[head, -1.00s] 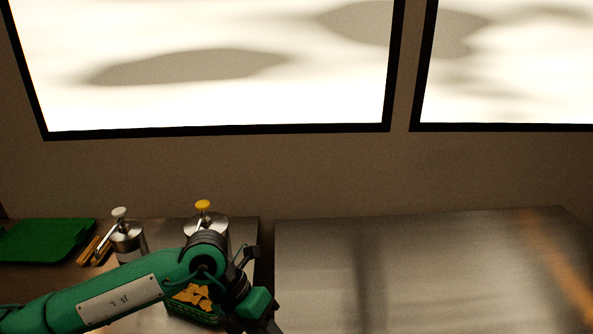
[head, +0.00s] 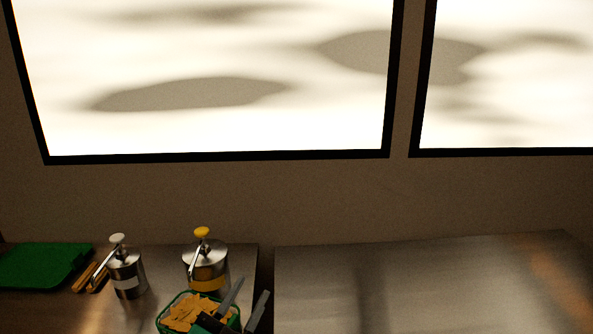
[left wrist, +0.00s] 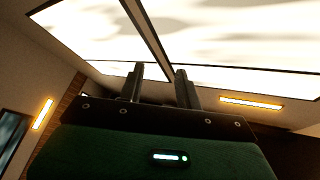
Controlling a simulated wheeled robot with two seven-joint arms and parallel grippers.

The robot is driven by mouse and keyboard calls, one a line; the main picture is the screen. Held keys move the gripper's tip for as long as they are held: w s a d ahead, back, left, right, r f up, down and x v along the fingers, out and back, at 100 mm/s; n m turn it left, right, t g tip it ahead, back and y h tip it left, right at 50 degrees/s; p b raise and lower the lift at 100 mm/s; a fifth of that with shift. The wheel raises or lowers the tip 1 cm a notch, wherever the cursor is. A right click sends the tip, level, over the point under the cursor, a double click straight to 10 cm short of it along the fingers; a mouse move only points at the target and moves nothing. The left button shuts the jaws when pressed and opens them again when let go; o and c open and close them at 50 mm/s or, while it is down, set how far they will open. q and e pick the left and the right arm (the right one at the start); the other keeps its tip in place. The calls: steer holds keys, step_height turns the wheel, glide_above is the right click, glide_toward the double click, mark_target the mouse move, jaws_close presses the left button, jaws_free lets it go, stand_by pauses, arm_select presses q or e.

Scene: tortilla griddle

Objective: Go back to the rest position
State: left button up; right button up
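My left gripper (head: 253,288) is at the bottom edge of the head view, with only its dark fingers and part of its body showing. The fingers point up and stand apart with nothing between them. They overlap the right side of a green basket of yellow chips (head: 187,312) in the picture; I cannot tell if they touch it. In the left wrist view the gripper (left wrist: 159,72) is also open and empty, facing bright window panels. My right gripper is in neither view.
A pump dispenser with a yellow top (head: 206,262) and one with a white top (head: 125,272) stand on the left counter. A green tray (head: 42,265) lies at far left beside wooden-handled tools (head: 90,277). The steel griddle surface (head: 450,285) at right is bare.

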arm_select(q)
steer(key=s+a+f+n+g+y, duration=0.2)
steer(key=a+f+n+g+y, duration=0.25)
steer(key=f, duration=0.45)
steer(key=s+a+f+n+g+y, duration=0.35)
steer(key=a+f+y, duration=0.2)
steer(key=f, duration=0.45)
steer(key=s+a+f+n+g, duration=0.1)
steer(key=s+a+f+g, duration=0.1)
steer(key=s+f+g, duration=0.5)
steer(key=s+a+f+n+g, duration=0.1)
steer(key=s+a+f+g, duration=0.3)
steer(key=s, duration=0.6)
step_height(320, 180, down, 32)
steer(key=s+d, duration=0.1)
steer(key=d, duration=0.1)
steer(key=s+a+f, duration=0.2)
steer(key=s+f, duration=0.7)
steer(key=f, duration=0.1)
steer(key=s+a+f, duration=0.2)
steer(key=s+f, duration=0.8)
steer(key=shift+s+m, duration=0.3)
steer(key=shift+m, duration=0.1)
steer(key=shift+d, duration=0.1)
